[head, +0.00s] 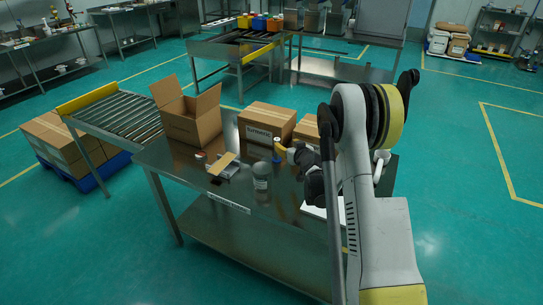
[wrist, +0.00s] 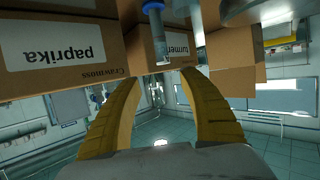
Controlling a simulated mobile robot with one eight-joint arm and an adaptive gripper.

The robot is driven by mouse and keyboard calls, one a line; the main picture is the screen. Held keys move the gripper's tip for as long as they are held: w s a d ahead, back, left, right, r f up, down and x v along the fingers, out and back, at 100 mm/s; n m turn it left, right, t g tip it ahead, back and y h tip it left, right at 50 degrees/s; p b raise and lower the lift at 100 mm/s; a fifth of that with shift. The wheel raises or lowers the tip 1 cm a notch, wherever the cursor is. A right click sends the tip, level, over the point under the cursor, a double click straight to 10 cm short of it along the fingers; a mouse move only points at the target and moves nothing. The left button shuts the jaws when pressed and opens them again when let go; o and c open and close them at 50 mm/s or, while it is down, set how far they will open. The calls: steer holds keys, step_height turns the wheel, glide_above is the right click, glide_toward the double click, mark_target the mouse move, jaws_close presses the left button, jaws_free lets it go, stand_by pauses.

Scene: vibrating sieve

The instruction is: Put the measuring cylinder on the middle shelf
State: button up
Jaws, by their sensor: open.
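A slim measuring cylinder with a blue base (head: 276,160) stands upright on the steel table, beside the boxes. In the wrist view, which is upside down, its blue base and clear tube (wrist: 155,22) show at the top, just beyond the fingertips. My gripper (head: 283,148) is close to the cylinder in the head view. In the wrist view my gripper (wrist: 160,72) has its two yellow fingers apart, with nothing held. Whether a finger touches the cylinder I cannot tell. A shelf unit (head: 497,32) with several levels stands far back at the right.
The steel table (head: 200,187) holds an open carton (head: 190,116), a turmeric box (head: 265,124), a grey jar (head: 261,184) and small items. A paprika box (wrist: 62,50) shows in the wrist view. A roller conveyor (head: 122,118) joins at left. Green floor at right is clear.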

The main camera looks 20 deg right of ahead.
mark_target(278, 141)
steer(key=b+x, duration=0.1)
steer(key=x, duration=0.2)
steer(key=b+x, duration=0.1)
steer(key=x, duration=0.3)
steer(key=b+x, duration=0.1)
steer(key=x, duration=0.2)
steer(key=shift+w+a+f+b, duration=0.2)
steer(key=shift+w+a+b, duration=0.1)
steer(key=shift+a+b, duration=0.1)
jaws_close()
